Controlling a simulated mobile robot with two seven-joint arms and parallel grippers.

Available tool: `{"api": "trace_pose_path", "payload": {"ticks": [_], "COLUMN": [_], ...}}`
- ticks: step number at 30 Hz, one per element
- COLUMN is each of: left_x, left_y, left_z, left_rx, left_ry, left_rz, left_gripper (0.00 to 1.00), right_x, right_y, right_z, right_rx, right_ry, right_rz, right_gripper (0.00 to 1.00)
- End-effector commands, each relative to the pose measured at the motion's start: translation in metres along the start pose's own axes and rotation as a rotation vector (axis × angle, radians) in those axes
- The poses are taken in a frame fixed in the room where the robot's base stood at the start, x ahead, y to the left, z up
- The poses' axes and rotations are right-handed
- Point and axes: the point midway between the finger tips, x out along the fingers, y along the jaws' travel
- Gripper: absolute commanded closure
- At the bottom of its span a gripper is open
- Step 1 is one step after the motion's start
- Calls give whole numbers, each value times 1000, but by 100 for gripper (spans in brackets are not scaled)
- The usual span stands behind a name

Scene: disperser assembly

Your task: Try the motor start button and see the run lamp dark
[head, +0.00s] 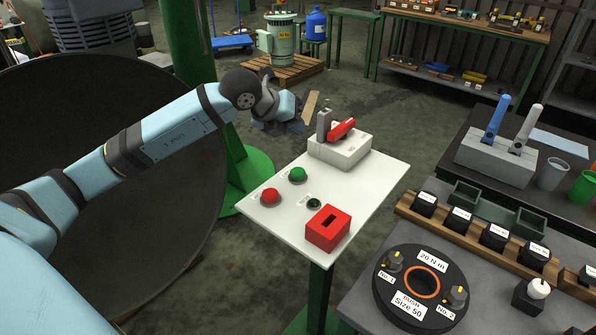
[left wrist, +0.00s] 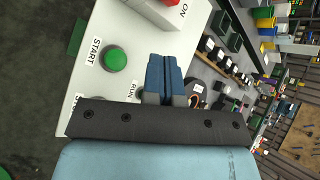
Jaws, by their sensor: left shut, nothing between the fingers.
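The green START button (head: 297,174) stands on a pale panel (head: 349,184) on a green post; it also shows clearly in the left wrist view (left wrist: 115,58). The small run lamp (head: 314,203) looks dark in the head view. In the left wrist view its RUN label shows beside my fingers, and the lamp is mostly hidden. A red button (head: 270,196) sits near the panel's left corner. My left gripper (head: 297,125) is above and behind the panel, apart from the button. Its blue fingers (left wrist: 163,78) are shut and empty. My right gripper is not in view.
A grey switch box (head: 338,152) with a red handle (head: 341,129) stands at the panel's back, marked ON. A red box (head: 327,229) stands at the front. A bench at right holds a round black fixture (head: 397,314) and a rack (head: 465,234) of labelled blocks.

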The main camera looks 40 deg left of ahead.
Motion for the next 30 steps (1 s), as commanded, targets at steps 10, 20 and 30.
{"api": "trace_pose_path", "payload": {"ticks": [10, 20, 30], "left_x": [25, 57, 60], "left_y": [18, 41, 43], "left_z": [-19, -42, -44], "left_rx": [-1, 0, 0], "left_ry": [3, 1, 1], "left_rz": [0, -1, -1], "left_gripper": [100, 100, 100], "right_x": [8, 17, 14], "right_y": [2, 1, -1], "right_z": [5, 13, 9], "right_rx": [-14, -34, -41], "right_ry": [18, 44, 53], "right_rz": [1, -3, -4], "right_gripper": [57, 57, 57]}}
